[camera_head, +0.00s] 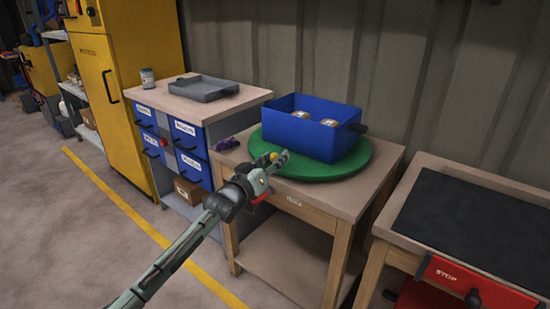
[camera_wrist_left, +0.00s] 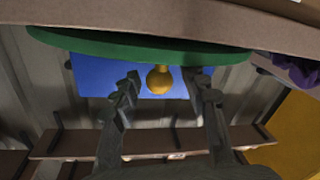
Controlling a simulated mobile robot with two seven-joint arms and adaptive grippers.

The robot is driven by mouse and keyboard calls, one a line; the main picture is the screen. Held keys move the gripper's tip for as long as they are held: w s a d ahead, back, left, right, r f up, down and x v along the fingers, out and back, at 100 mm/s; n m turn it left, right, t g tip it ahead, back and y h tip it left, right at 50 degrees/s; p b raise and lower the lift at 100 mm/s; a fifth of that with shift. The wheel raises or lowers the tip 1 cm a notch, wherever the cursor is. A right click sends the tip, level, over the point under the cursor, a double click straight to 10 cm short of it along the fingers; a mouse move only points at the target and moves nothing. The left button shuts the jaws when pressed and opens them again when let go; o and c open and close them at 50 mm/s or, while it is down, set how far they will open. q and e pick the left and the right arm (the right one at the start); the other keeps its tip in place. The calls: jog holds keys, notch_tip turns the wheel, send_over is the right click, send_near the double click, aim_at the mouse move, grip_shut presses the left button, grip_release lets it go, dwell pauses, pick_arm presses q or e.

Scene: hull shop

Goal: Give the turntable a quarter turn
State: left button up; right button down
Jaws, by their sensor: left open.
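The round green turntable (camera_head: 350,167) lies on a small wooden table and bears a blue bin (camera_head: 305,138). A small yellow knob (camera_head: 274,156) stands at its front-left rim. My left gripper (camera_head: 273,164) reaches over the table's front edge to the knob. In the left wrist view, which is upside down, the yellow knob (camera_wrist_left: 159,80) shows between my two spread fingers (camera_wrist_left: 164,92), with a gap on each side. The green rim (camera_wrist_left: 140,49) and the blue bin (camera_wrist_left: 88,78) show behind it. My right gripper is out of view.
A purple item (camera_head: 228,144) lies on the table (camera_head: 340,204) left of the turntable. The bin holds two round items (camera_head: 328,123), and a dark handle (camera_head: 358,128) sticks out at its right. A blue-drawer cabinet (camera_head: 160,127) stands left, and a bench with a red STOP panel (camera_head: 470,284) right.

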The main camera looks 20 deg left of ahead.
pick_arm(q)
jog(key=shift+w+d, duration=0.1)
jog(key=shift+w, duration=0.25)
grip_shut()
